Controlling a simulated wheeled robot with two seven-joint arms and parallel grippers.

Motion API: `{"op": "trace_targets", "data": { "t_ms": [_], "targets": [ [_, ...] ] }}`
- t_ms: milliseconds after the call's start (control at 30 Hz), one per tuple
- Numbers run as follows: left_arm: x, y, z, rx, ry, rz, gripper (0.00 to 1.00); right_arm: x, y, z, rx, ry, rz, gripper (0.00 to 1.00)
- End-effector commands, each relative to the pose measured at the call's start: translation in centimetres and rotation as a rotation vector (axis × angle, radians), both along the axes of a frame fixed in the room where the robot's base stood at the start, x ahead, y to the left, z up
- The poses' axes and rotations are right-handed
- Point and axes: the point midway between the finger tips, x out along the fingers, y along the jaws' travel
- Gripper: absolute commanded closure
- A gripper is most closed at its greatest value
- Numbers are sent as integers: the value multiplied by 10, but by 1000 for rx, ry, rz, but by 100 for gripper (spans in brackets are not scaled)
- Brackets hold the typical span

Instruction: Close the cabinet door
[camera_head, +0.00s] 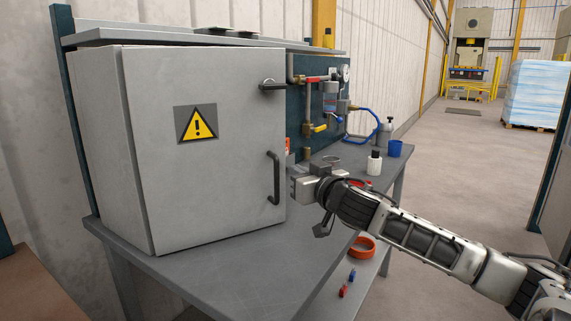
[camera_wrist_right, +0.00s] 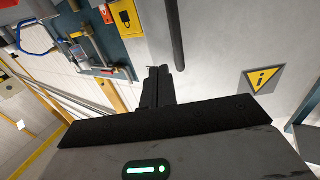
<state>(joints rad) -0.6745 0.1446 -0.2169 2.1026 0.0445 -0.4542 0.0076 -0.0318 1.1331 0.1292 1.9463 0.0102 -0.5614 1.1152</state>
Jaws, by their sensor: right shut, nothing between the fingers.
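The grey cabinet door (camera_head: 215,170) fills the left of the head view, with a yellow warning triangle, a black latch (camera_head: 272,86) and a black bar handle (camera_head: 274,178) near its right edge. It looks shut or nearly shut; I cannot tell whether a small gap remains. My right gripper (camera_head: 296,187) is just right of the handle, by the door's right edge. In the right wrist view, its black fingers (camera_wrist_right: 158,72) are together and empty, pointing at the door beside the handle (camera_wrist_right: 175,35). Contact with the door is unclear. My left gripper is out of view.
The cabinet stands on a grey workbench (camera_head: 240,265). Pipes and valves on a teal panel (camera_head: 300,100) stand right of it. A white bottle (camera_head: 374,164) and a blue cup (camera_head: 395,148) are on the bench. An orange tape roll (camera_head: 362,247) lies on a lower shelf.

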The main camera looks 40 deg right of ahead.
Motion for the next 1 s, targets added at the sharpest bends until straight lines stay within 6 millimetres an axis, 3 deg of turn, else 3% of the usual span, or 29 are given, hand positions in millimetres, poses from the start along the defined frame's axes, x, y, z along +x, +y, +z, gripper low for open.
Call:
{"op": "trace_targets", "data": {
  "t_ms": [500, 1000],
  "targets": [
    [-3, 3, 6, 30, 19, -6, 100, 56, -13, 2, 2, -1, -2, 100],
    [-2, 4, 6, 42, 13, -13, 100, 62, -14, -1, 0, 1, -1, 100]
  ]
}}
